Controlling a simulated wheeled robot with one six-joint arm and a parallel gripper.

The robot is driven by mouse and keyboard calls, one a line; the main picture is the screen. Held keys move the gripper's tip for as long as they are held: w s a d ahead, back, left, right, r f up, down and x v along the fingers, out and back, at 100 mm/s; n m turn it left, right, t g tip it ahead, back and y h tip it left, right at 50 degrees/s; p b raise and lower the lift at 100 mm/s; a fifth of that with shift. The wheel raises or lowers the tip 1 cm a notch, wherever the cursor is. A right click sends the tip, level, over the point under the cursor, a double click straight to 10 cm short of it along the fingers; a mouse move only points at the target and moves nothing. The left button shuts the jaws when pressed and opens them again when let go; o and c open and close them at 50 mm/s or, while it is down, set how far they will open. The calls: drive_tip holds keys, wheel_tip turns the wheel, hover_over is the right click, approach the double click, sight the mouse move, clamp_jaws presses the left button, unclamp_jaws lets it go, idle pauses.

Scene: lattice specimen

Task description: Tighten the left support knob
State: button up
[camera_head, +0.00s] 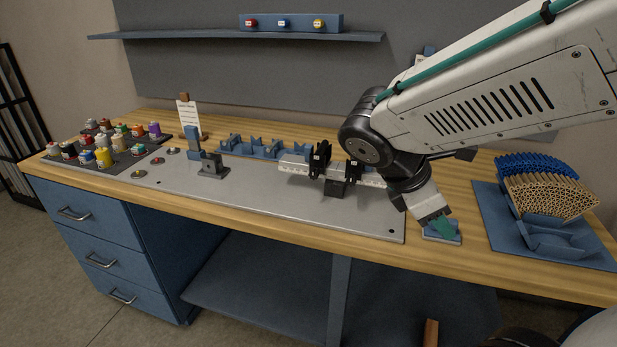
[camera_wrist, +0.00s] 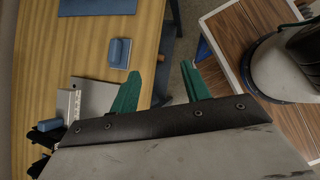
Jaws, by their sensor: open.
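A fixture with a light metal rail (camera_head: 294,164) and black clamp-like supports stands on the grey plate (camera_head: 260,192). The left black support (camera_head: 319,158) is upright near the rail's left part. Its knob is too small to make out. My gripper (camera_head: 442,228) points down at the right end of the bench, well to the right of the supports and apart from them. In the wrist view its teal fingers (camera_wrist: 160,88) are spread, with nothing between them. The rail's right part is partly hidden by my arm in the head view.
A small blue block (camera_head: 441,236) sits near my gripper. A blue tray (camera_head: 560,245) with blue and tan lattice pieces lies at the right. Several coloured jars (camera_head: 104,156) stand at the left. A grey bracket (camera_head: 212,165) stands left of the rail. The plate's front strip is clear.

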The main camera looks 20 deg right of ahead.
drive_tip(key=w+n+t+h, duration=0.2)
drive_tip(key=w+n+h, duration=0.2)
drive_tip(key=w+n, duration=0.4)
drive_tip(key=n+t+y, duration=0.1)
drive_tip(key=n+t, duration=1.3)
drive_tip(key=n, duration=1.7)
approach(313, 176)
drive_tip(key=shift+x, duration=0.85)
drive_tip(key=shift+w+d, duration=0.2)
drive_tip(key=shift+w, duration=0.05)
drive_tip(key=x, duration=0.7)
drive_tip(key=c, duration=1)
